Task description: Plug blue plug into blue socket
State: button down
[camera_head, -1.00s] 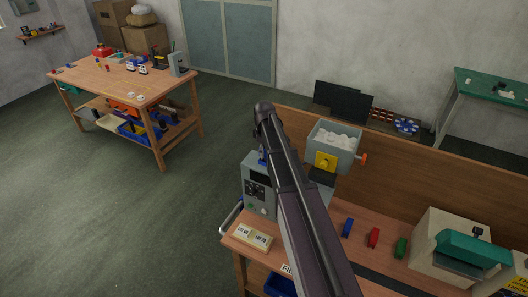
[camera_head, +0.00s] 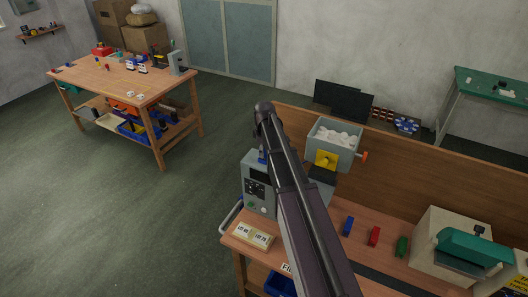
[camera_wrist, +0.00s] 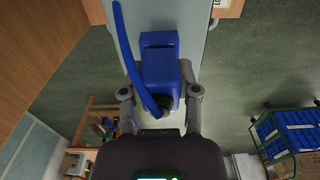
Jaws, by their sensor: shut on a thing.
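In the wrist view my gripper (camera_wrist: 160,92) is shut on the blue plug (camera_wrist: 168,72), one finger on each side of it. A blue cable (camera_wrist: 124,40) curves along its left side to a dark round end near my palm. The blue body lies in front of a pale grey surface, and a blue part with a dark slot shows at its far end. I cannot tell whether that part is the blue socket or whether the two touch. In the head view my arm hides the gripper; a bit of blue (camera_head: 262,157) shows above a grey box (camera_head: 258,184).
The grey box with a dial stands at the workbench's left end. A grey hopper of white pieces (camera_head: 334,140) is behind my arm. Blue (camera_head: 347,226), red (camera_head: 373,236) and green (camera_head: 402,246) blocks lie to the right, beside a beige and green machine (camera_head: 460,250).

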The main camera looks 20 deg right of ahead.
jog(key=shift+f, duration=0.25)
jog(key=shift+c, duration=1.3)
grip_release()
jog(key=shift+r, duration=0.15)
